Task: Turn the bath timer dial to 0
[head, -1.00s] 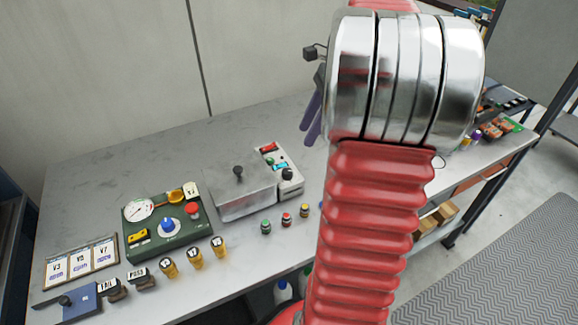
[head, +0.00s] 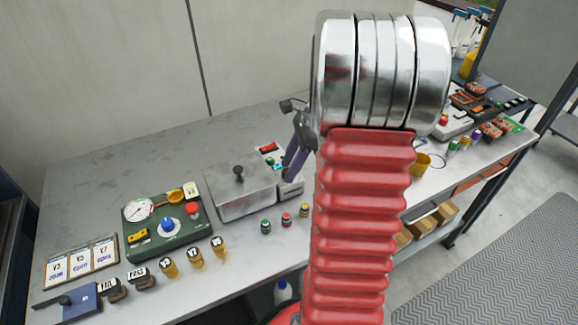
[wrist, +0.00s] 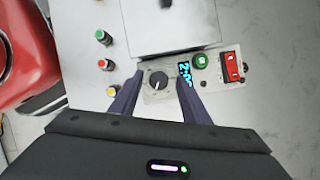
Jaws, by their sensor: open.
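The bath timer dial (wrist: 159,81) is a dark round knob with a light pointer mark, on the pale control panel of the metal bath (head: 240,190). In the wrist view it sits between the two purple fingers of my gripper (wrist: 160,76), which are open with a gap on both sides of the knob. In the head view my gripper (head: 297,152) hangs over the panel and hides the dial. A lit cyan display (wrist: 185,75) is beside the dial; its digits are hard to read.
A green button (wrist: 202,60) and a red rocker switch (wrist: 232,66) share the panel. Small green, red and yellow-capped vials (head: 286,220) stand in front of the bath. A green gauge box (head: 165,226) is to its left. Bare table lies behind the bath.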

